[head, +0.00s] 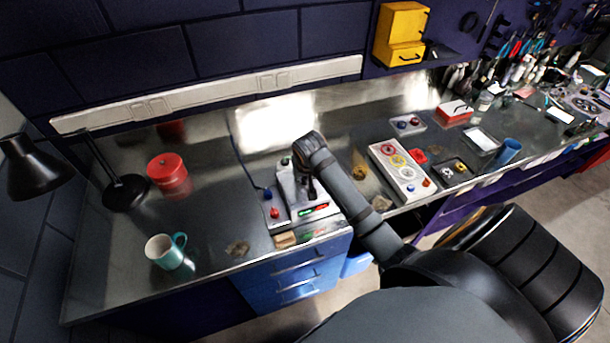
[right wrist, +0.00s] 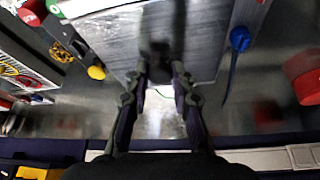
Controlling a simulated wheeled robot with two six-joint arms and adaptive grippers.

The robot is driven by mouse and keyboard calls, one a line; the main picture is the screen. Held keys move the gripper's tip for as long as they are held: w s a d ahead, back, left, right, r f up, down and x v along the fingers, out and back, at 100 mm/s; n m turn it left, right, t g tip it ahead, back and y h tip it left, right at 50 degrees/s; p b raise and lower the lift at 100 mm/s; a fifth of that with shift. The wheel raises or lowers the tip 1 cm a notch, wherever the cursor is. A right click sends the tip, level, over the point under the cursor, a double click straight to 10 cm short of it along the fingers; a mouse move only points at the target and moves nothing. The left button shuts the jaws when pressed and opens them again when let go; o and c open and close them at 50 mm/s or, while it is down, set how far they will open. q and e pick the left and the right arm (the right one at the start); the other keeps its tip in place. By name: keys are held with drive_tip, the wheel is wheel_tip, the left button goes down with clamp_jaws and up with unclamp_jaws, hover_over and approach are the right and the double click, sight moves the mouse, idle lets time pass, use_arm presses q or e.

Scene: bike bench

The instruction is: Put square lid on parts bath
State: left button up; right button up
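The parts bath appears to be the grey unit (head: 317,212) with green and red lights on its front, at the bench's front edge in the head view. My right gripper (head: 310,192) points down over it, partly hidden by my own arm. In the right wrist view, my right gripper (right wrist: 159,72) has its two fingers apart, with a gap between them. A brushed-metal flat surface (right wrist: 195,35) lies beyond the fingertips. I cannot tell whether it is the square lid or the bath's top, nor whether the fingers touch it. My left gripper is out of view.
A red canister (head: 168,174), a black lamp (head: 125,192) and a teal mug (head: 165,251) stand on the left. A grey panel with coloured dials (head: 402,171) lies to the right. A blue knob with a cable (right wrist: 240,39) is beside the metal surface.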

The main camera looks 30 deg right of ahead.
drive_tip(key=o, duration=0.5)
drive_tip(key=shift+o, duration=0.2)
drive_tip(key=v, duration=1.2)
